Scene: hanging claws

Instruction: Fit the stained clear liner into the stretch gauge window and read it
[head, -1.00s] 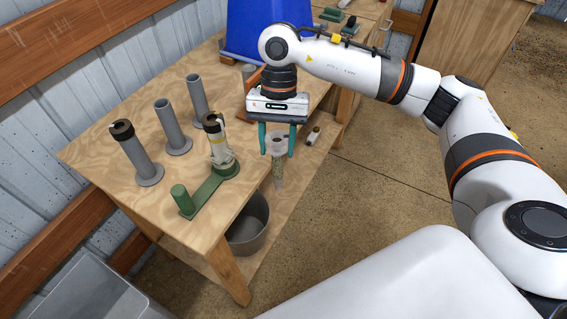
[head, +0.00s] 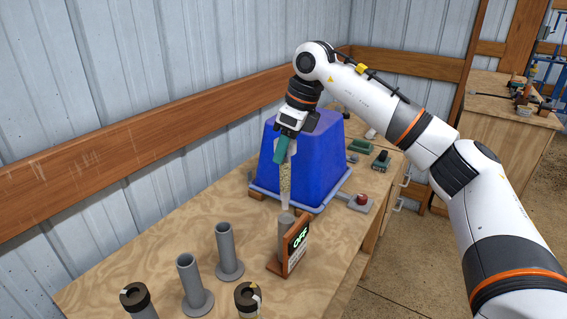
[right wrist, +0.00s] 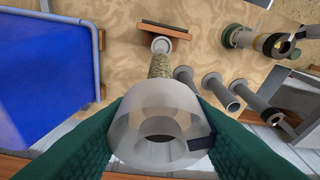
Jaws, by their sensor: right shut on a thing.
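My right gripper (head: 285,150) is shut on the clear liner (head: 285,188) near its wide upper end. The liner hangs almost upright, see-through, with a speckled yellow-brown stain along its body. In the right wrist view, my right gripper's teal fingers (right wrist: 160,140) flank the liner's wide mouth (right wrist: 160,108). The stretch gauge (head: 296,243) is a brown stand with a lit green readout that looks like "OFF" and a grey tube (head: 287,238). My left gripper is out of view.
A blue upturned tub (head: 300,165) stands right behind the liner. Grey posts (head: 229,252) and dark-collared ones (head: 138,298) stand at the front left. A small device with a red knob (head: 361,200) lies right of the tub. The table's middle left is clear.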

